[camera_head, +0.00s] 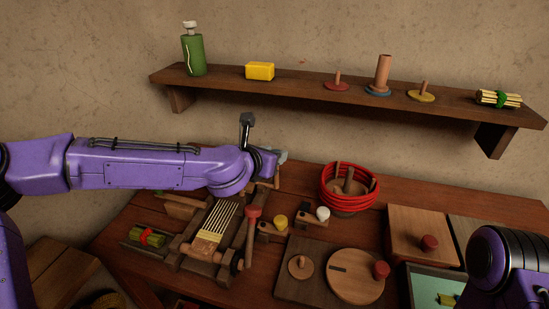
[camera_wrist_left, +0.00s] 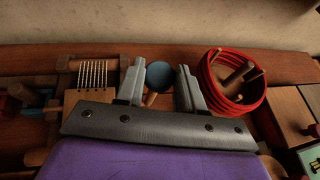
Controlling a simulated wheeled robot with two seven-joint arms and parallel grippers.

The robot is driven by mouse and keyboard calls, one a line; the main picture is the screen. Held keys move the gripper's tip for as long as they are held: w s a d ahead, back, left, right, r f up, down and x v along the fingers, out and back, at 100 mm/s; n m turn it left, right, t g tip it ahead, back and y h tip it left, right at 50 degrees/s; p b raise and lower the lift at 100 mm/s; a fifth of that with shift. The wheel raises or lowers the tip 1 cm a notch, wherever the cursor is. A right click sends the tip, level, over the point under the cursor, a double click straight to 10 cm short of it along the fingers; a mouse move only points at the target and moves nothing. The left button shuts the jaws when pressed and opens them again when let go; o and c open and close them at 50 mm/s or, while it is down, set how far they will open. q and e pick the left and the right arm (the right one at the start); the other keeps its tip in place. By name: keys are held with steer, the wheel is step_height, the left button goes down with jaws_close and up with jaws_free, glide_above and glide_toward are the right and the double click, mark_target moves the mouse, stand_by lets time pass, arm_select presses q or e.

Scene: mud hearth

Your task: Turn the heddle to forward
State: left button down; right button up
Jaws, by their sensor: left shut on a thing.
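The small wooden loom (camera_head: 185,250) stands on the table below my left arm, with pale warp threads (camera_head: 222,215) stretched over it; the threads also show in the left wrist view (camera_wrist_left: 92,73). A blue round knob (camera_wrist_left: 160,74) on a short wooden stem, seemingly the heddle's handle, stands right of the threads. My left gripper (camera_wrist_left: 161,84) has its grey fingers on either side of this knob and is shut on it. In the head view my left gripper (camera_head: 272,156) is mostly hidden by its own arm. My right gripper is out of view.
A red-knobbed lever (camera_head: 252,214) rises at the loom's right side. A round wooden lid (camera_head: 355,277) and a wooden box (camera_head: 420,225) lie further right. A shelf (camera_head: 330,95) hangs above.

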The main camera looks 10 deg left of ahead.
arm_select(q)
steer(key=shift+s+f, duration=0.4)
steer(key=shift+s, duration=0.15)
steer(key=shift+s+f, duration=0.1)
steer(key=c, duration=0.7)
jaws_free()
steer(key=shift+d, duration=0.1)
steer(key=v, duration=1)
steer(key=shift+r, duration=0.3)
